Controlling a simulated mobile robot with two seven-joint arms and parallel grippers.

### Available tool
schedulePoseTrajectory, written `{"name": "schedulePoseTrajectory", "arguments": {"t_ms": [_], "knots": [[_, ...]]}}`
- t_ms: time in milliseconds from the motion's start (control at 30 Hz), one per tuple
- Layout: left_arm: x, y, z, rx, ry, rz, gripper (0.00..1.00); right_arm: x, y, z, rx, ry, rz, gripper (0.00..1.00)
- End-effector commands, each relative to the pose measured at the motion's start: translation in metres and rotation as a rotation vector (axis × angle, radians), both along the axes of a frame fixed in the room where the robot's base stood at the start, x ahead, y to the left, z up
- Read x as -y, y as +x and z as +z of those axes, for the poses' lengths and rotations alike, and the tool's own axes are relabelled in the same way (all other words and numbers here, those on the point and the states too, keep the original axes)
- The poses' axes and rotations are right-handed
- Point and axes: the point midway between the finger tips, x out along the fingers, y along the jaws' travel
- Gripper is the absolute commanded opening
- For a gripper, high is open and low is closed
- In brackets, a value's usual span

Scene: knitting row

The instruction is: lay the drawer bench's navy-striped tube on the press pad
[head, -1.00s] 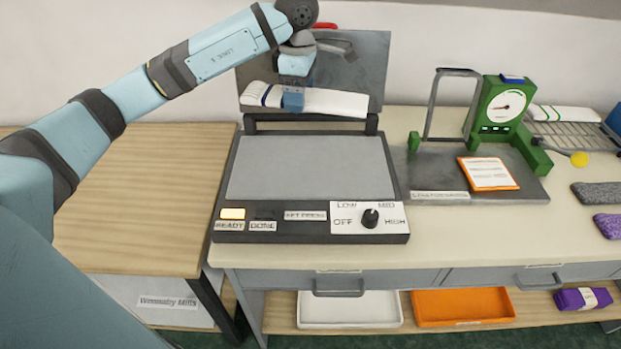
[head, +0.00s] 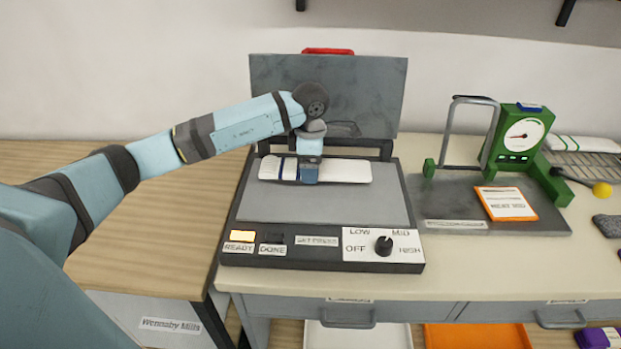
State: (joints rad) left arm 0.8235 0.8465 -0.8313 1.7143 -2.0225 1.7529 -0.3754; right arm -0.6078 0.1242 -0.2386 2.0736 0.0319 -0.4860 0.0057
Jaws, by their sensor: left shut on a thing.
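The white tube with navy stripes (head: 345,171) is in my left gripper (head: 309,178), which is shut on it from above near its striped left part. The tube lies level across the back part of the grey press pad (head: 300,208). I cannot tell whether it touches the pad or hangs just above it. The press lid (head: 375,90) with a red handle stands open behind. My right gripper is not in view.
The press front has a lit READY lamp (head: 242,236) and a knob (head: 384,246). A green dial gauge stand (head: 520,135) with an orange-edged card (head: 506,204) stands to the right. A wire rack (head: 590,165) holds another white tube (head: 583,144). The wooden top at left is clear.

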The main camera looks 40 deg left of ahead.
Motion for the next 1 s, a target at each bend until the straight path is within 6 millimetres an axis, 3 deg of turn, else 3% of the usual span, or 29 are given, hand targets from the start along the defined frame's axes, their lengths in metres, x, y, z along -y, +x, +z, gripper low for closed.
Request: {"name": "schedulePoseTrajectory", "arguments": {"t_ms": [300,700,733,800,833,1000], "knots": [[0.000,-0.001,-0.040,-0.003,0.001,0.000,0.51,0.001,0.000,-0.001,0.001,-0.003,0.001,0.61],[0.000,0.000,-0.048,-0.001,0.001,0.000,0.51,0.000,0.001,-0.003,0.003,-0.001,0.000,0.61],[0.000,0.000,-0.047,-0.001,0.001,0.000,0.78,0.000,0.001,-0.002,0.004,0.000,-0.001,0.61],[0.000,0.000,-0.046,-0.001,0.001,0.000,0.94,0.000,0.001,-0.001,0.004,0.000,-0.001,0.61],[0.000,0.000,-0.046,-0.001,0.001,0.000,0.99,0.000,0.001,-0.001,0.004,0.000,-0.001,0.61],[0.000,0.000,-0.046,-0.001,0.001,0.000,0.99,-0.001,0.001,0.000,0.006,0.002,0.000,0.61]]}}
